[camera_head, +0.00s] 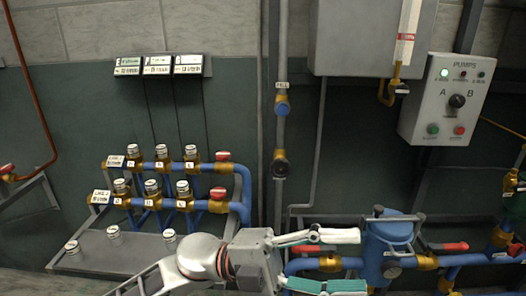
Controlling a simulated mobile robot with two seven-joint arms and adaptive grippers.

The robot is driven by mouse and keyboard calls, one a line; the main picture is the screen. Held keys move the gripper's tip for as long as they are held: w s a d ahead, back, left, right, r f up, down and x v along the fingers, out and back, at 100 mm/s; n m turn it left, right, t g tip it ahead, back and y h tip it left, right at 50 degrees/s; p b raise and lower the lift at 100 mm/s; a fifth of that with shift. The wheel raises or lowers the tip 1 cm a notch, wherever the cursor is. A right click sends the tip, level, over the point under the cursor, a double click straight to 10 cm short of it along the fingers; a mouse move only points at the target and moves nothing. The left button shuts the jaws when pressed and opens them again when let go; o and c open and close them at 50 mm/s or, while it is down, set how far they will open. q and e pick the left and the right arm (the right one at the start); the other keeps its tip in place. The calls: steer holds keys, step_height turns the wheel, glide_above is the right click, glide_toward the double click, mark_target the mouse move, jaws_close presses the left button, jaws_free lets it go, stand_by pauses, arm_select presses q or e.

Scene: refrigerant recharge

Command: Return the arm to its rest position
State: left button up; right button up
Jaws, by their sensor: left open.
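My left gripper (338,262) is at the lower middle of the head view, with its fingers pointing right. Its two fingers are spread apart, and I see nothing between them except the pipework behind. The fingertips are close in the picture to a blue filter housing (388,240) with a bar on top; I cannot tell whether they touch it. My left arm comes in from the lower left. My right gripper is not in view.
Blue pipes carry several capped brass fittings (160,152) and red-handled valves (218,193) at left. Loose caps (113,232) stand on a grey shelf (95,254). A pump control box (447,98) hangs at upper right. A red-handled valve (448,247) lies right of the housing.

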arm_select(q)
steer(key=w+a+f+n+t, duration=0.3)
steer(key=w+n+t, duration=0.2)
steer(key=n+t, duration=0.35)
steer(key=w+a+f+n+t, duration=0.35)
steer(key=w+n+t, duration=0.3)
steer(key=t, duration=0.25)
steer(key=w+a+f+n+t+y, duration=0.2)
steer(key=a+f+n+t+y, duration=0.3)
steer(key=a+f+n+y, duration=0.65)
steer(key=s+a+f+n+g+y, duration=0.2)
steer(key=s+a+f, duration=0.2)
steer(key=f, duration=0.5)
steer(key=s+a+f+n+g+y, duration=0.2)
steer(key=s+a+f, duration=0.3)
steer(key=f, duration=0.5)
steer(key=s+a+f+n+g+y, duration=0.2)
steer(key=s+a+f, duration=0.3)
steer(key=f, duration=0.5)
steer(key=shift+s, duration=1.25)
steer(key=shift+y, duration=0.25)
